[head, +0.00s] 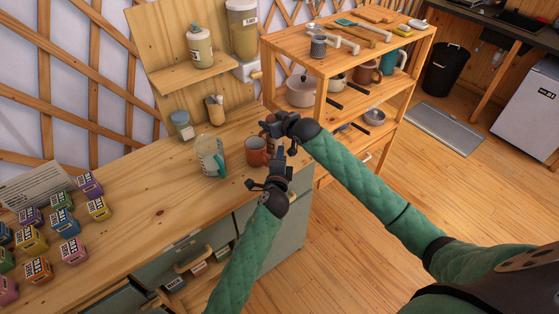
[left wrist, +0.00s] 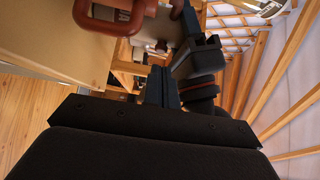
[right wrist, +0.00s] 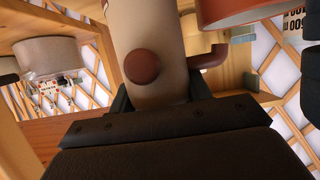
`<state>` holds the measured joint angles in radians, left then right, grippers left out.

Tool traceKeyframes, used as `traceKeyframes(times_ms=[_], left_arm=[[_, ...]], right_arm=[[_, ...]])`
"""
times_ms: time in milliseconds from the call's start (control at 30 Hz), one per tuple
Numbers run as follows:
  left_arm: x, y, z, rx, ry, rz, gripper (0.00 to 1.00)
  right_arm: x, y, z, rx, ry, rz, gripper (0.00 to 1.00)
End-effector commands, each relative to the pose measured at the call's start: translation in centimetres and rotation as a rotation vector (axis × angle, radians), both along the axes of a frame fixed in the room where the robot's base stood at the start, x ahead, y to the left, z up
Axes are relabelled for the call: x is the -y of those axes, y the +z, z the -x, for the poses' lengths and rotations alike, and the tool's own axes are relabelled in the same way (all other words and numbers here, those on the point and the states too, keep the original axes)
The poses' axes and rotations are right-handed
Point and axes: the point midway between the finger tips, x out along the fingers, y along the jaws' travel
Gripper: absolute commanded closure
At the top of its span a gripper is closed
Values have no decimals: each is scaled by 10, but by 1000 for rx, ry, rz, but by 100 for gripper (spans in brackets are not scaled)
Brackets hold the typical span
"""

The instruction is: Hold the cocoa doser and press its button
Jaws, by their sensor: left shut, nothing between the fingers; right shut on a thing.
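The cocoa doser (right wrist: 155,35) is a cream cylinder with a round brown button (right wrist: 142,67) on its near side in the right wrist view. My right gripper (head: 270,128) is shut on it above the counter. In the head view the doser is mostly hidden by that gripper. The doser shows partly in the left wrist view (left wrist: 148,32), behind a red-brown handle. My left gripper (head: 279,158) is shut and empty, lower and nearer than the right one. Its shut fingers (left wrist: 158,85) point toward the doser area, apart from the button as far as I can see.
A terracotta mug (head: 256,151) stands on the counter (head: 150,215) close to both grippers. A glass jug (head: 211,157) with a teal handle is left of it. Several coloured boxes (head: 69,222) fill the counter's left end. A shelf unit (head: 290,62) stands behind.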

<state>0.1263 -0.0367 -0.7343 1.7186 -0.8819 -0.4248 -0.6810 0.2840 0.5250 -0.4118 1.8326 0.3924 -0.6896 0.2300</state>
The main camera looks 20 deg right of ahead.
Motion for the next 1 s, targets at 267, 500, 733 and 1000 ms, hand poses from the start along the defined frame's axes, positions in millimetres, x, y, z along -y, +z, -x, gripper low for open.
traceKeyframes(times_ms=[267, 500, 733, 1000], left_arm=[[15, 0, -35, -1, 1, -1, 100], [20, 0, -45, -1, 0, 0, 100], [20, 0, -45, -1, 0, 0, 100], [13, 1, -61, 1, 1, -1, 100]], right_arm=[[0, -2, 0, -3, 0, 1, 74], [0, -2, 0, -3, 0, 1, 74], [0, -2, 0, -3, 0, 1, 74], [0, -2, 0, -3, 0, 1, 73]])
